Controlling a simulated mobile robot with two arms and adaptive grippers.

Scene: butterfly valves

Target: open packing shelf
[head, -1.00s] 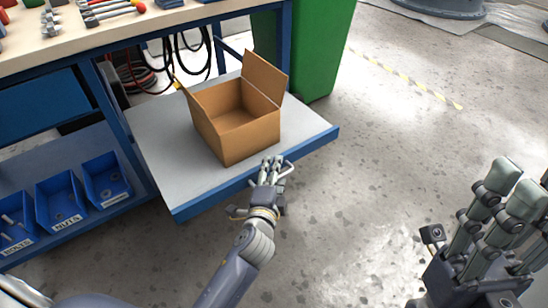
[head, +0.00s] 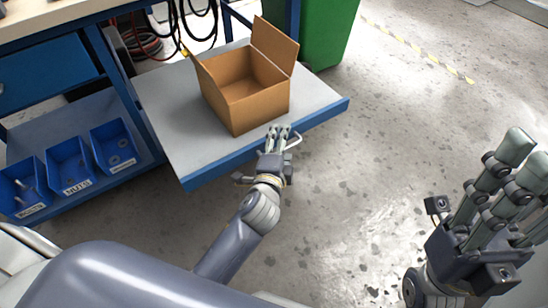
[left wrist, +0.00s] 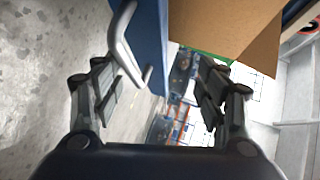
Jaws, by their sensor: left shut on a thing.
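The packing shelf (head: 185,140) has a grey top and a blue front edge, and juts out from under the workbench. An open cardboard box (head: 260,108) stands on it. A pale metal handle (head: 293,142) sits on the shelf's front edge; it shows larger in the left wrist view (left wrist: 122,45). My right gripper (head: 525,175) is open and empty, raised at the right, away from the shelf.
Blue bins (head: 70,165) with labels stand on a lower shelf at the left. A green bin (head: 328,35) stands behind the shelf's right end. Black cables (head: 190,30) hang behind the shelf. The grey floor (head: 420,120) to the right and in front is clear.

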